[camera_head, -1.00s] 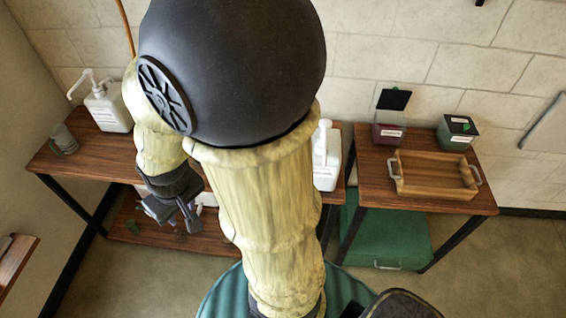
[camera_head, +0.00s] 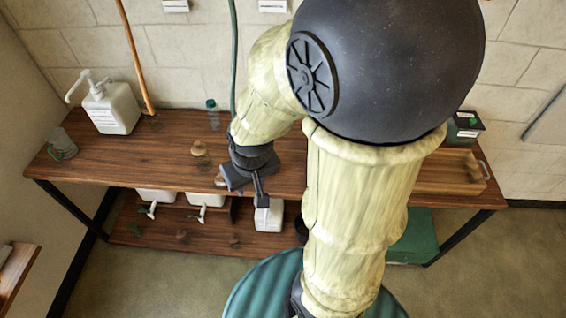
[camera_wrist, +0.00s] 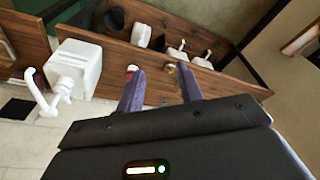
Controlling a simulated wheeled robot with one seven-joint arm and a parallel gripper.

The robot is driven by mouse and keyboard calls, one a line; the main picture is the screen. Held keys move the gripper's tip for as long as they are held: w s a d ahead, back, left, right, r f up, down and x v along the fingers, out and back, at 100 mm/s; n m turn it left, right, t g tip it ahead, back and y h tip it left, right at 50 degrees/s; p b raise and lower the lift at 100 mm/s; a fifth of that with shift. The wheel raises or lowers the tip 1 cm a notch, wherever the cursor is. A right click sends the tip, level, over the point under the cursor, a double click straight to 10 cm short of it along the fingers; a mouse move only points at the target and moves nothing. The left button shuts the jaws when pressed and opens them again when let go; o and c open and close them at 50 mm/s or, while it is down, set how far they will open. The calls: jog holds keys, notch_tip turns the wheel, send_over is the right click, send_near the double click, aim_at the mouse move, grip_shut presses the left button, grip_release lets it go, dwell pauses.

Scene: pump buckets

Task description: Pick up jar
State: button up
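Small clear jars with tan tops stand about the bench; one (camera_head: 200,152) is near the middle of its top. Which jar the task means is not clear. A clear glass vessel (camera_head: 61,144) is at the far left end. My gripper (camera_head: 250,187) is above the bench's front edge, right of the tan-topped jar and apart from it. In the wrist view my gripper (camera_wrist: 158,70) has its fingers spread and holds nothing visible. A small tan top (camera_wrist: 169,68) shows near one fingertip, and something small and red (camera_wrist: 131,70) near the other.
A white pump jug (camera_head: 112,109) stands at the back left of the wooden bench (camera_head: 105,155). Another jug (camera_wrist: 78,65) is close beside my fingers in the wrist view. White jugs (camera_head: 268,215) and small jars fill the lower shelf. A wooden tray (camera_head: 440,172) is at the right.

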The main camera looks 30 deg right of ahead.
jog(key=shift+d, duration=0.2)
